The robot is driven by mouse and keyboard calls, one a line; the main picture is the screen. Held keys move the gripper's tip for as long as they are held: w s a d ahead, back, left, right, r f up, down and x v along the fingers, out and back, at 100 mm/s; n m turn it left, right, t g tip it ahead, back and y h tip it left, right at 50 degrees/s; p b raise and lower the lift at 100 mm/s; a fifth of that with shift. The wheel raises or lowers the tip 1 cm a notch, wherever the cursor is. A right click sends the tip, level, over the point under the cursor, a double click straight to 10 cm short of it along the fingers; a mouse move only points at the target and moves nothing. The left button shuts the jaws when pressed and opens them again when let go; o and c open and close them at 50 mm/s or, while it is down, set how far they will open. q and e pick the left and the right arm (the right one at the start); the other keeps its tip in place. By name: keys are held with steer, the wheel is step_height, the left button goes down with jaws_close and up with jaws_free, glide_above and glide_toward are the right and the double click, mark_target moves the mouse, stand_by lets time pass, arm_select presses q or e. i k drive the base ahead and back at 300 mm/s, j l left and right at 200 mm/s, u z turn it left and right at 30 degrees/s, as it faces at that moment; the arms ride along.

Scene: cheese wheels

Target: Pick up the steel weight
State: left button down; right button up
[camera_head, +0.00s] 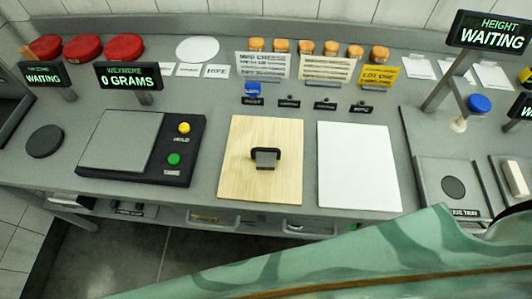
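A small grey metal-looking block with a black loop handle (265,158) sits on the pale wooden board (242,188) at the middle of the counter. It looks like the steel weight, but no label on it can be read. Nothing is touching its handle. A flat dark disc (44,141) lies on the counter at the far left. Neither of my grippers is in view.
A scale (123,138) with a grey plate stands left of the board; its display (129,77) reads 0 GRAMS. A white board (357,168) lies to the right. Red wheels (82,47) and small orange pieces (306,47) line the back. A green shape nearby hides the lower right.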

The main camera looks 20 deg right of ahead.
mark_target(266, 157)
steer(key=z, duration=0.4)
steer(key=k+j+z, duration=0.1)
steer(key=z, duration=0.75)
steer(key=k+z, duration=0.1)
steer(key=z, duration=0.3)
steer(key=k+l, duration=0.1)
steer(key=k, duration=0.6)
steer(key=i, duration=0.45)
steer(key=z, duration=0.05)
